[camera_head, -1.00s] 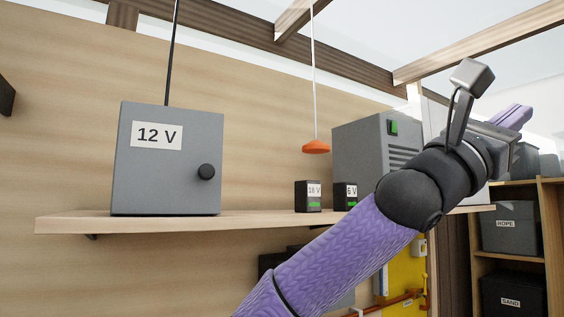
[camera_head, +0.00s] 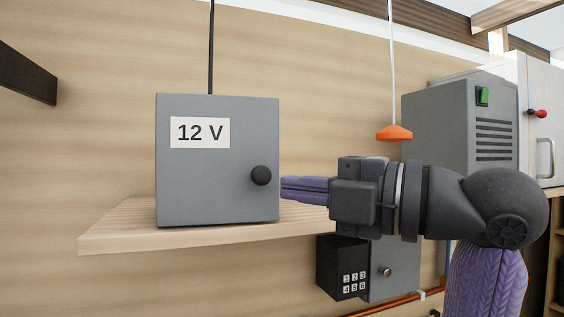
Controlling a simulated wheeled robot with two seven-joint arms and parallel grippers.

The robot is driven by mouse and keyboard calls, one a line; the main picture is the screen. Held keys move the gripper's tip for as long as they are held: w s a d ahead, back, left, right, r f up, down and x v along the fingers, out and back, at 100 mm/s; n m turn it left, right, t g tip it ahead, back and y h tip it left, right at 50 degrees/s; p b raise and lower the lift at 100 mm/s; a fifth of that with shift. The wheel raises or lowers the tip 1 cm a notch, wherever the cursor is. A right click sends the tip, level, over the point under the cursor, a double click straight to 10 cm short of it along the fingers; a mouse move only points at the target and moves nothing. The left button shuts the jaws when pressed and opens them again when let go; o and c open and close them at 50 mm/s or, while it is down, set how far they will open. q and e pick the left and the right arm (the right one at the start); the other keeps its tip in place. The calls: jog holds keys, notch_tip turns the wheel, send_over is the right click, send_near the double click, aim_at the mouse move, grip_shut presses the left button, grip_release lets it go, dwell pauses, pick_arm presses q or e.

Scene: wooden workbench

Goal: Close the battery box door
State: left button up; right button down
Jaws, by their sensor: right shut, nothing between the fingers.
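The battery box (camera_head: 215,190) is a grey box with a "12 V" label (camera_head: 200,132) on its front. It stands on the wooden shelf, and its front face with a round black knob (camera_head: 261,175) looks flush with the box. My right gripper (camera_head: 284,190) comes in from the right with its purple fingers together and empty. The fingertips point left and lie just right of the box's right edge, near knob height. I cannot tell whether they touch the box. My left gripper is not in view.
The wooden shelf (camera_head: 120,234) is bare left of the box. An orange pendant (camera_head: 394,133) hangs above my right wrist. A grey vented cabinet (camera_head: 440,125) stands behind it. A black keypad box (camera_head: 342,268) is below the shelf.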

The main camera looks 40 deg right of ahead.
jog(key=shift+w+d+r+p, duration=0.1)
jog(key=shift+w+p, duration=0.35)
jog(key=shift+w, duration=0.8)
jog(key=shift+w+d+r+p, duration=0.1)
jog(key=shift+w+p, duration=0.3)
jog(key=shift+w, duration=0.85)
jog(key=shift+w+d, duration=0.6)
jog(key=shift+w, duration=0.05)
